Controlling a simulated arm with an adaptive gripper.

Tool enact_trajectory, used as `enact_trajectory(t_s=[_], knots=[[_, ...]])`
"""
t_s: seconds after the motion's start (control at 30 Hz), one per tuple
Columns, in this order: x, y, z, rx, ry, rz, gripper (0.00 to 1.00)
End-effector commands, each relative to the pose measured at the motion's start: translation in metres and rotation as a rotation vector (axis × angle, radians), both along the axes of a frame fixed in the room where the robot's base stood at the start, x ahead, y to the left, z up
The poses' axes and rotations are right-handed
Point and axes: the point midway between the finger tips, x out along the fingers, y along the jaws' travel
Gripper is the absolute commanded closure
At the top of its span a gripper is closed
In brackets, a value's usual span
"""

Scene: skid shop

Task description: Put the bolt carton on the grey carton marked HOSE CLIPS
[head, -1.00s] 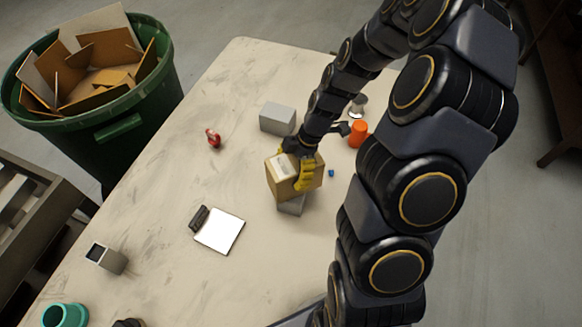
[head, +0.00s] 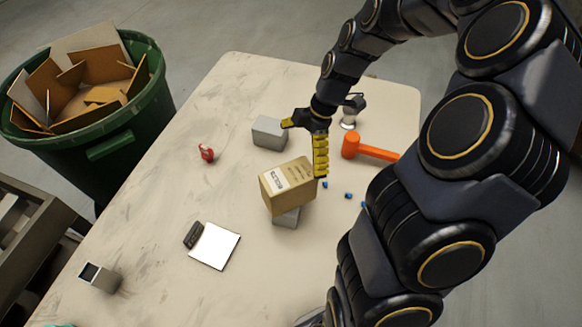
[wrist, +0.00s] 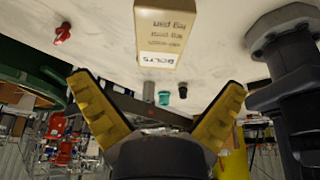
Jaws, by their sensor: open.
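The tan bolt carton (head: 290,190) rests on a smaller grey carton (head: 286,219), which shows only below its near side. The bolt carton looks slightly turned and overhangs the grey one. In the wrist view the bolt carton (wrist: 165,25) shows its white BOLTS label upside down. My gripper (head: 303,150) is open and empty beside the bolt carton's far end, its yellow fingers spread wide; they also show in the wrist view (wrist: 158,85). A second grey carton (head: 269,132) stands farther back. I cannot read HOSE CLIPS on either grey carton.
An orange mallet (head: 352,146) and several small blue pieces (head: 348,196) lie right of the cartons. A red item (head: 206,152), a white pad (head: 215,246) and a hollow grey block (head: 100,277) lie left. A green bin (head: 110,150) of cardboard stands beside the table.

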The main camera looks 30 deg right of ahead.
Motion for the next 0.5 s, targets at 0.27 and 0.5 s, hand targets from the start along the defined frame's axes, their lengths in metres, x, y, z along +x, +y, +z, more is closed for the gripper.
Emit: enact_trajectory(t_s=[0.27, 0.5], knots=[[-0.002, -0.002, 0.029, -0.006, 0.013, -0.021, 0.00], [-0.045, 0.057, 0.071, -0.116, 0.188, -0.316, 0.00]])
